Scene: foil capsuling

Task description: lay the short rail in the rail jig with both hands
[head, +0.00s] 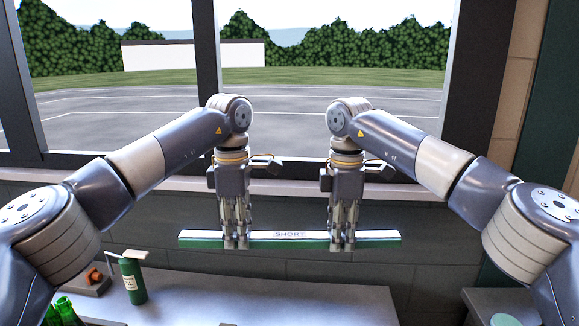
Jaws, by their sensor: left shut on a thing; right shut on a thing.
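The short rail (290,236) is a long green bar with a pale top face and a label reading "SHORT". It is level and held in the air in front of the wall, above the far part of the bench. My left gripper (236,240) is shut on the rail left of the label. My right gripper (342,240) is shut on it right of the label. Both grippers point down, and the rail sticks out past each of them. I cannot make out the rail jig in this view.
A grey bench (250,303) lies below, its middle and right bare. A green bottle (133,279) stands at its left, beside a small tray (90,284) with an orange item. More green bottles (65,312) show at the lower left. A separate surface (480,298) is at the right.

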